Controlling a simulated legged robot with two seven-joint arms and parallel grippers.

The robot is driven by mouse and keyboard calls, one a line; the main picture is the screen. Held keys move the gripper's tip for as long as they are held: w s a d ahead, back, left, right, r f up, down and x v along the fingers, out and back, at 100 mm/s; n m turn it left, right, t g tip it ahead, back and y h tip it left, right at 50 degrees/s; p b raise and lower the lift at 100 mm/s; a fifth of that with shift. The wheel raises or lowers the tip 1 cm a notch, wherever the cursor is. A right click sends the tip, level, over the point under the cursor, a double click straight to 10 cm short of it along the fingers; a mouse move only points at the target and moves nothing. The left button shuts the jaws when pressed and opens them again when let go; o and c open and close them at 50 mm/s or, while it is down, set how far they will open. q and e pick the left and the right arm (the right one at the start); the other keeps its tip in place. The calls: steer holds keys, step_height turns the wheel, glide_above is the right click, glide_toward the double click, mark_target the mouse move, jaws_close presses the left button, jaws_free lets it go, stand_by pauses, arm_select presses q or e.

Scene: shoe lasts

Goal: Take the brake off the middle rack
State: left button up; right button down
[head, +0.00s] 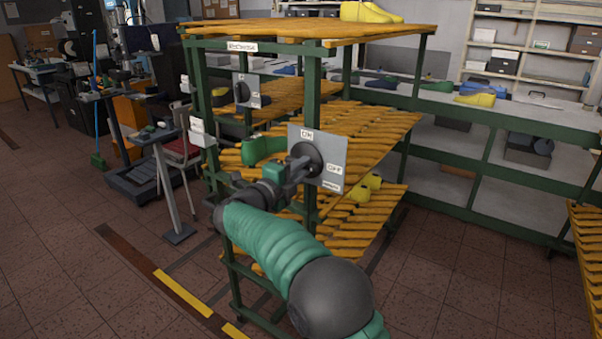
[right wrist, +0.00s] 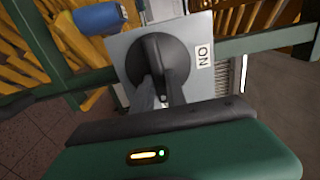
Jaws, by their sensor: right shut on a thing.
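A grey plate (head: 332,165) is fixed to the near post of the green rack with slatted shelves (head: 370,135). It has a dark round knob (head: 308,154), an ON label at the top and an OFF label at the right. My right gripper (head: 298,170) reaches the knob from the lower left and is shut on its raised grip. In the right wrist view the knob (right wrist: 160,52) fills the plate's middle, with the ON label at its right and the gripper fingers (right wrist: 165,90) at its grip. The fingers partly hide which label the grip points to. My left gripper is out of view.
A second plate with a knob (head: 243,91) is on a post further left. Yellow shoe lasts (head: 367,12) stand on the top shelf, a green one (head: 262,148) on a middle shelf. Another slatted rack (head: 588,240) is at the right edge. Tiled floor (head: 440,270) is clear between.

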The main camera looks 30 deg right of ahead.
steer(key=shift+f, duration=0.25)
steer(key=c, duration=1.3)
jaws_free()
steer(key=shift+r, duration=0.1)
steer(key=shift+c, duration=0.2)
steer(key=v, duration=1.6)
steer(key=shift+s+a, duration=0.2)
steer(key=shift+a, duration=0.15)
steer(key=shift+w, duration=0.1)
